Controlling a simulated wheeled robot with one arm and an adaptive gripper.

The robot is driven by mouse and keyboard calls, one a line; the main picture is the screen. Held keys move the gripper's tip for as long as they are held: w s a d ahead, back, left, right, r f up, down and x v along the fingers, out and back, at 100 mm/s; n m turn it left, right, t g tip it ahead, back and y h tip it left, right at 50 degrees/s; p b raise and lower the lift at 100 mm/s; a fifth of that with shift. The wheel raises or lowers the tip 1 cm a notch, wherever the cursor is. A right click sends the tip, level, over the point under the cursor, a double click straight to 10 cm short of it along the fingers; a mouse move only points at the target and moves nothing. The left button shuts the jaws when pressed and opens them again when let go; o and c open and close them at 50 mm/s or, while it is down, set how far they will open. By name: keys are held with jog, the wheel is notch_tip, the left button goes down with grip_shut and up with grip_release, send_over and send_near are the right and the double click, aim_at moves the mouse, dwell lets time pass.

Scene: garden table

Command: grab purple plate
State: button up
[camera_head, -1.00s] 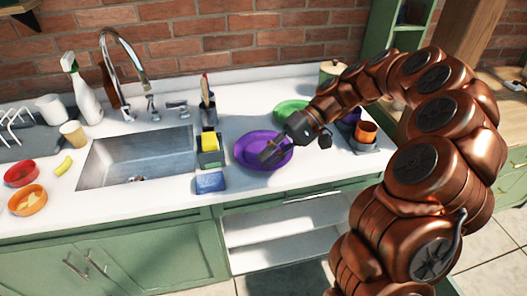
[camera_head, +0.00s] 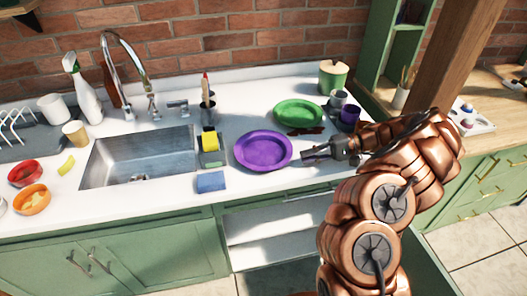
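The purple plate (camera_head: 263,150) lies flat on the white counter, right of the sink and near the counter's front edge. My gripper (camera_head: 306,156) is low over the counter, just right of the plate, with its fingers pointing left toward the plate's rim. The fingertips look close to the rim; I cannot tell whether they touch it. The fingers are too small in view to tell how far apart they are.
A green plate (camera_head: 298,113) lies behind the purple one. A purple cup (camera_head: 349,118), a grey cup (camera_head: 338,98) and a green canister (camera_head: 333,78) stand at the back right. A blue sponge (camera_head: 211,182) and a yellow sponge (camera_head: 210,142) are left of the plate, beside the sink (camera_head: 135,158).

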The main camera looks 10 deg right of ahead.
aim_at(286, 162)
jog(key=p+x, duration=0.2)
jog(key=x, duration=0.4)
jog(key=shift+a+r, duration=0.1)
jog(key=shift+a, duration=0.25)
grip_shut()
dwell(0.3)
